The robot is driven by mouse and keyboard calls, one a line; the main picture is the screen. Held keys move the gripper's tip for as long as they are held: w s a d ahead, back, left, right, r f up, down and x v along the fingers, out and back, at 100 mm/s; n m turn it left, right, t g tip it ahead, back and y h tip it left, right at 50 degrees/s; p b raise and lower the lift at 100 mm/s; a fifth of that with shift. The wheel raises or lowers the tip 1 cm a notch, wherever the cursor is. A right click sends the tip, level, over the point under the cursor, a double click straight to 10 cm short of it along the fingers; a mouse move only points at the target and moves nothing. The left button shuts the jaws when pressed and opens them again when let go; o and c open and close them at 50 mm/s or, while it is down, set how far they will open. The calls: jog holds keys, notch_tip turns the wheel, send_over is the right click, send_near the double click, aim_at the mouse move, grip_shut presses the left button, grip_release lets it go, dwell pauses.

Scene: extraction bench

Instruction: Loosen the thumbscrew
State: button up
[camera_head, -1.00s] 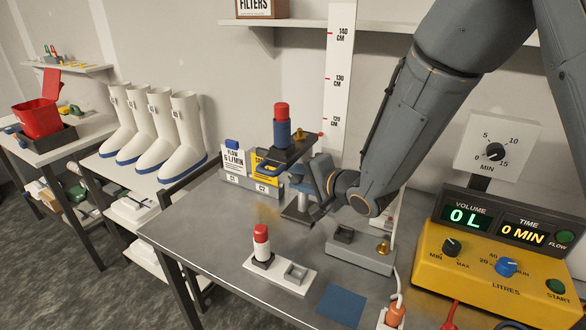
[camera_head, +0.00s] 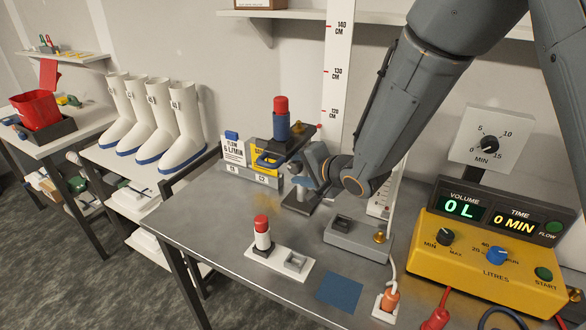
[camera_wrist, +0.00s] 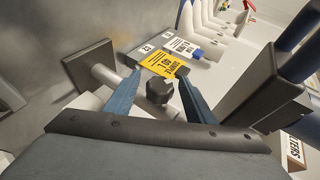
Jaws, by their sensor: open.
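The thumbscrew (camera_wrist: 160,90) is a dark knob with a lobed rim. In the wrist view it sits between the two blue fingers of my gripper (camera_wrist: 160,78), with a gap on each side. My gripper is open. The thumbscrew is on a stand with a pale post (camera_wrist: 108,76) and a dark square base plate (camera_wrist: 88,66). A blue cylinder with a red top (camera_head: 281,122) stands on the platform. The thumbscrew cannot be made out in the head view.
Labelled cards stand in a grey holder (camera_head: 237,174) left of the stand. A red-and-white bottle (camera_head: 262,236) sits in a white tray (camera_head: 279,262) in front. A grey block (camera_head: 358,241) and a yellow pump unit (camera_head: 490,262) are to the right.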

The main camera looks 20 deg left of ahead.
aim_at(298, 168)
jog(key=shift+d, duration=0.1)
jog(key=b+v, duration=0.1)
jog(key=v, duration=0.5)
jog(key=shift+b, duration=0.35)
jog(key=shift+v, duration=0.85)
jog(key=shift+s, duration=0.15)
